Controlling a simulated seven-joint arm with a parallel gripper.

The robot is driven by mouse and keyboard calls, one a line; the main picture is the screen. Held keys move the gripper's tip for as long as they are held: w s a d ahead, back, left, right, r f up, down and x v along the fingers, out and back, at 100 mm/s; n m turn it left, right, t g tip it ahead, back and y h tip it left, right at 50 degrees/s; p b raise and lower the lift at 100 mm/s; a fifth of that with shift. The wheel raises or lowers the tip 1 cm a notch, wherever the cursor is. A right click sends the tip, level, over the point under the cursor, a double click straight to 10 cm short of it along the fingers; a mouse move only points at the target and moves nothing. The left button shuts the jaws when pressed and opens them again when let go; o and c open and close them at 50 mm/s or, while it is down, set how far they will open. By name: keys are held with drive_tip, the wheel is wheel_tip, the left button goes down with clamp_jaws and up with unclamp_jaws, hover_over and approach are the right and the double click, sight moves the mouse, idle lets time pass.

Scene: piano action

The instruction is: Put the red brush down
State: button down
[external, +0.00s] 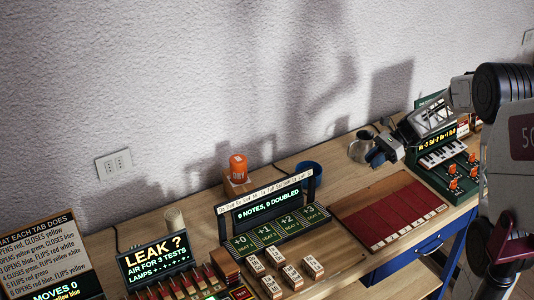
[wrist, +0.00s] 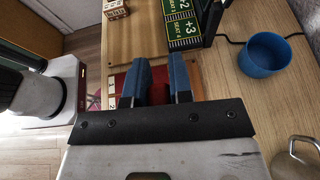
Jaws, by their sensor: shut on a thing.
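My gripper (external: 376,157) is above the back of the bench, left of the green keyboard unit, and shut on the red brush. In the wrist view, the two dark blue fingers of my gripper (wrist: 160,80) stand a little apart. Red shows between and beside them, but I cannot separate the brush from the red board below. The brush cannot be made out in the external view. The red board (external: 390,208), with a row of pale labels along its front edge, lies on the bench below and in front of my gripper.
A blue cup (external: 308,177) stands behind the display frame (external: 266,205); the wrist view also shows the cup (wrist: 265,54). A metal jug (external: 360,150) stands near the wall. The green keyboard unit (external: 440,155) is at the right. Several pale labelled blocks (external: 291,276) sit at the front.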

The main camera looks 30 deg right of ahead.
drive_tip(key=shift+s+d+r+m+t+h, duration=0.1)
drive_tip(key=shift+r+m+t+h, duration=0.15)
drive_tip(key=shift+r+m+t, duration=0.65)
drive_tip(key=shift+s+r+m+t+h, duration=0.1)
drive_tip(key=shift+r+m+t+h, duration=0.15)
drive_tip(key=shift+r+m+t, duration=0.65)
drive_tip(key=shift+t, duration=0.5)
wheel_tip(320, 180, down, 16)
drive_tip(key=shift+w+f, duration=0.1)
drive_tip(key=w+d, duration=0.1)
drive_tip(key=w, duration=0.4)
drive_tip(key=w+d+f, duration=0.1)
drive_tip(key=w, duration=0.4)
drive_tip(key=w+d, duration=0.1)
drive_tip(key=w, duration=0.4)
drive_tip(key=shift+w+d+f, duration=0.2)
drive_tip(key=shift+w+d, duration=0.1)
drive_tip(key=shift+d, duration=0.05)
drive_tip(key=shift+f, duration=1.75)
